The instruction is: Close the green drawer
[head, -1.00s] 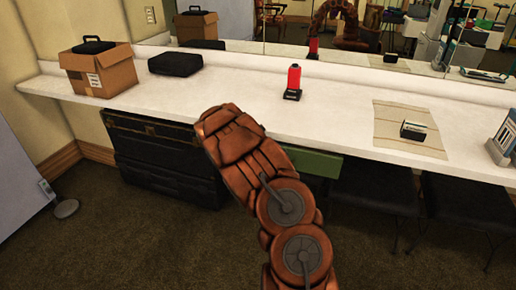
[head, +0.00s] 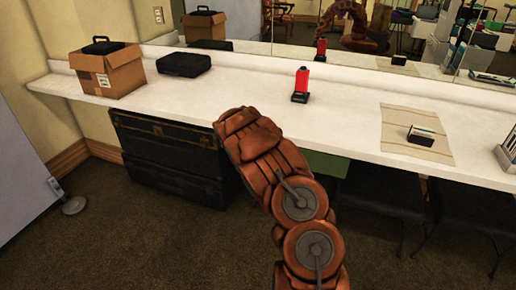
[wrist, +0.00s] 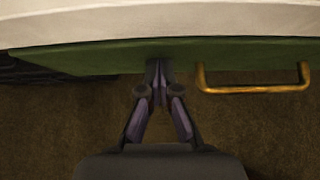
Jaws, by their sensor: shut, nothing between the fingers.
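The green drawer (head: 326,165) sits under the front edge of the white counter, partly behind my arm in the head view. In the wrist view its green front (wrist: 85,58) runs just below the counter edge. A gold bar handle (wrist: 253,88) is on it, right of my gripper. My gripper (wrist: 157,68) is shut and empty, its fingertips at the drawer front, left of the handle. I cannot tell whether they touch. My arm hides the gripper in the head view. How far out the drawer stands is hard to tell.
The white counter (head: 240,95) carries a cardboard box (head: 107,71), a black case (head: 184,64), a red-topped device (head: 301,84) and a card holder (head: 421,136) on a mat (head: 396,138). A dark trunk (head: 168,152) stands below left, dark chairs (head: 380,190) below right. Carpet is clear in front.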

